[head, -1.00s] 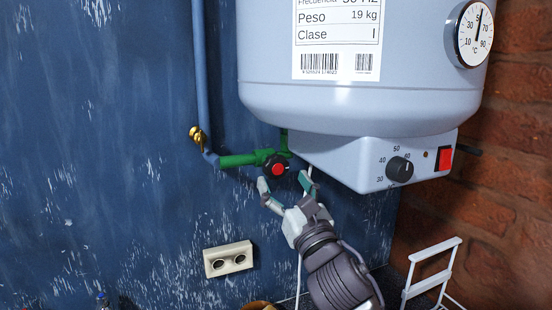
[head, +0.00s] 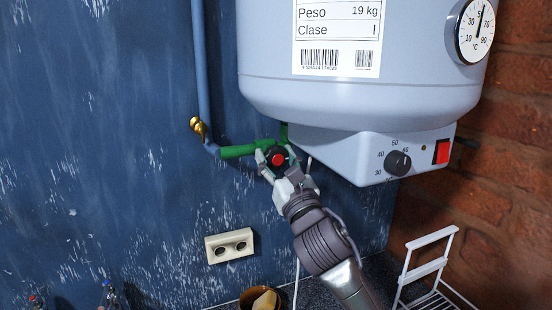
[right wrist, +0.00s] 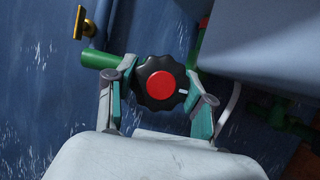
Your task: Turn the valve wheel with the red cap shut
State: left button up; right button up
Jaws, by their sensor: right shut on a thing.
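The valve wheel (head: 277,157) is a black knob with a red cap on a green pipe fitting (head: 238,151) under the boiler. My right gripper (head: 274,160) has its two fingers around the wheel, one on each side. In the right wrist view the wheel (right wrist: 160,83) sits between the fingertips (right wrist: 160,92), which are shut on its rim. A white mark on the wheel points to the right there. My left gripper is not in view.
The boiler (head: 340,100) hangs just above the wheel, with a dial (head: 397,163) and a red switch (head: 441,152). A brass valve (head: 198,127) is on the blue pipe at left. A socket (head: 229,245), a brown bowl (head: 263,299) and a white rack (head: 430,265) are below.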

jog(key=shift+c, duration=0.5)
jog(key=shift+m, duration=0.4)
jog(key=m+h, duration=0.1)
jog(key=m, duration=0.1)
jog(key=shift+m+t, duration=0.3)
jog(key=shift+m+h, duration=1)
jog(key=shift+m, duration=0.6)
jog(key=shift+m+h, duration=1)
jog(key=shift+m, duration=0.6)
jog(key=o, duration=1.2)
jog(key=shift+c, duration=0.2)
jog(key=v, duration=1.2)
